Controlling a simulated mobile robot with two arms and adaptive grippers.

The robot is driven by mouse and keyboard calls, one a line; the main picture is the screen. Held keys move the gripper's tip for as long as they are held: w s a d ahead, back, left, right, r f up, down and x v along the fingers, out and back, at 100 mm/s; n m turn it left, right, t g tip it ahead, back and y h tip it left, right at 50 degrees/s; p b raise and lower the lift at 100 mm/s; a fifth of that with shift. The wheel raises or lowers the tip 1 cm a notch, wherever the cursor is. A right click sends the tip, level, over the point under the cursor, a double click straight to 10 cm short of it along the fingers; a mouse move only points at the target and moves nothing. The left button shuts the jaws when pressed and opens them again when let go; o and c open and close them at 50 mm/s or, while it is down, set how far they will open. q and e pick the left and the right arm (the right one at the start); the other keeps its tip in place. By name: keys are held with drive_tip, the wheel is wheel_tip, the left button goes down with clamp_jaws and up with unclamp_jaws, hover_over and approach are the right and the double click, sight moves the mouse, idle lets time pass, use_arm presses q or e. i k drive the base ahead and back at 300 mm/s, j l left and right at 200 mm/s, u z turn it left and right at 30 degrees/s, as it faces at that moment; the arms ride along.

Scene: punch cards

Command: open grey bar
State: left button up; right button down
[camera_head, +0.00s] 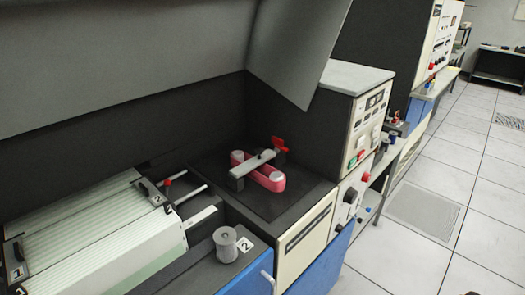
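A grey bar (252,163) lies slantwise on the black recessed deck of the machine, near the middle of the view. It crosses over a pink-red oval band (264,179) with pale round tops at its ends. A darker grey block sits at the bar's lower left end. A red piece (279,144) stands just beyond its upper right end. The bar appears to lie across the band; whether it touches the band is hard to tell. Neither of my grippers shows in this view.
A large grey panel (120,60) hangs over the deck. A ribbed pale tray (95,235) lies at the left. A grey cylinder (225,241) stands beside a label "2". A control cabinet (366,122) stands right of the deck. Tiled floor (470,190) is open at the right.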

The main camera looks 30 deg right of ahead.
sight(262, 156)
drive_tip(key=z, duration=0.95)
drive_tip(key=l+u, duration=0.1)
drive_tip(key=l, duration=0.25)
drive_tip(key=k+l+u, duration=0.1)
drive_tip(key=l, duration=0.25)
